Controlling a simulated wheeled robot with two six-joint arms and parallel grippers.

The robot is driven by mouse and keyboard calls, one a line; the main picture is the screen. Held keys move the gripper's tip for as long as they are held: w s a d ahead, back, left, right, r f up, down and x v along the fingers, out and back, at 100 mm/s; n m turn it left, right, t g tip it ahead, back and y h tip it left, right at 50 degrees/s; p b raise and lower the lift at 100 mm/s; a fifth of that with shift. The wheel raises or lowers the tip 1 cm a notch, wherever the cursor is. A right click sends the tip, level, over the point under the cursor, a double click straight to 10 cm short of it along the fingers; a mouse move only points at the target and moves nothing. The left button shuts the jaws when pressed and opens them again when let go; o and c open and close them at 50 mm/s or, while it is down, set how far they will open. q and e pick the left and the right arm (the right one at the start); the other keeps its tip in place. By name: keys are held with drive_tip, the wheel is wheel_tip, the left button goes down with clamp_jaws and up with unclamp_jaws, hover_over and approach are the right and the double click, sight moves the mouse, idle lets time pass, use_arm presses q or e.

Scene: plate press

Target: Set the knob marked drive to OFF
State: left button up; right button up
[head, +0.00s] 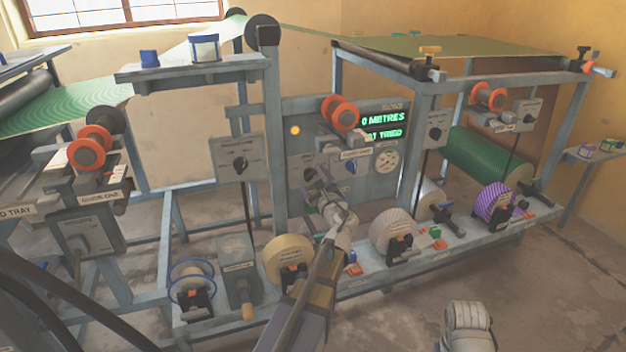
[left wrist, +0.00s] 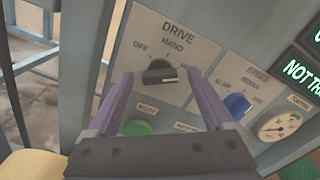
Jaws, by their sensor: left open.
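The drive knob (left wrist: 160,72) is black with a grey face, on a light panel marked DRIVE in the left wrist view. OFF is printed to its upper left, HAND above it, and a partly hidden third mark to its right. I cannot tell for sure which mark it points at. My left gripper (left wrist: 158,76) is open, its two purple fingers on either side of the knob with gaps showing. In the head view my left gripper (head: 315,192) reaches the grey control panel (head: 297,140) and hides part of it. My right gripper does not show.
Right of the drive knob are a blue knob (left wrist: 237,104) and a round gauge (left wrist: 277,126). A green button (left wrist: 138,128) sits below. A green-lit display (head: 383,125) is above the gauge. Rollers, rolls and frame posts crowd both sides; bare floor lies in front.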

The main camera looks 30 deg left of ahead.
use_arm(q)
drive_tip(key=shift+w+a, duration=0.15)
drive_tip(key=c, duration=1.4)
drive_tip(key=shift+o, duration=0.2)
